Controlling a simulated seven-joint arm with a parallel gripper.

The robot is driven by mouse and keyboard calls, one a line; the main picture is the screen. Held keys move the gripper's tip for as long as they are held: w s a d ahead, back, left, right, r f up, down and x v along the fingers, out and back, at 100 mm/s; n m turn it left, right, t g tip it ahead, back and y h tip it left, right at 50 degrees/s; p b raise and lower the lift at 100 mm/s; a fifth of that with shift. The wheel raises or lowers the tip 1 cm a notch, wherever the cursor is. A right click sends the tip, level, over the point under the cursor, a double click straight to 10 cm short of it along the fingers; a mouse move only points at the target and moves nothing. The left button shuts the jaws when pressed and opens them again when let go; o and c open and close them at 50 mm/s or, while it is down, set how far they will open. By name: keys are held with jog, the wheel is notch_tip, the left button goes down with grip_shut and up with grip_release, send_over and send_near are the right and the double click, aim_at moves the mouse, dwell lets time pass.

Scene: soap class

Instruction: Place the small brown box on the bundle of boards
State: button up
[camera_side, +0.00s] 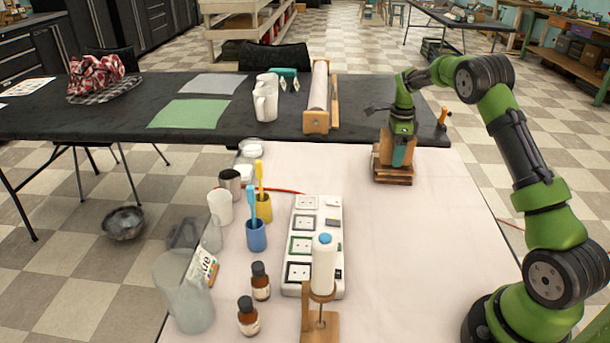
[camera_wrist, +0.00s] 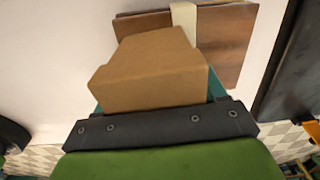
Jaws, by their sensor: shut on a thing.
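The small brown box (camera_wrist: 152,68) is held between the teal fingers of my gripper (camera_wrist: 157,92) in the wrist view. The side view shows my gripper (camera_side: 398,157) pointing down, with the box (camera_side: 384,148) partly hidden by a finger. The bundle of boards (camera_side: 393,179) lies flat on the white-topped table, directly below the box. In the wrist view the boards (camera_wrist: 228,45) show dark brown wood with a pale band, and the box covers their near left part. I cannot tell whether the box touches the boards.
The white table (camera_side: 400,240) is clear around the boards. A power strip (camera_side: 318,245), a bottle on a wooden stand (camera_side: 323,265), cups and small brown bottles stand further left and nearer. A black table (camera_side: 350,115) with a paper roll (camera_side: 318,88) lies behind.

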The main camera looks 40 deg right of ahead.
jog(key=shift+f, duration=0.2)
jog(key=shift+f, duration=0.15)
jog(key=o, duration=1.1)
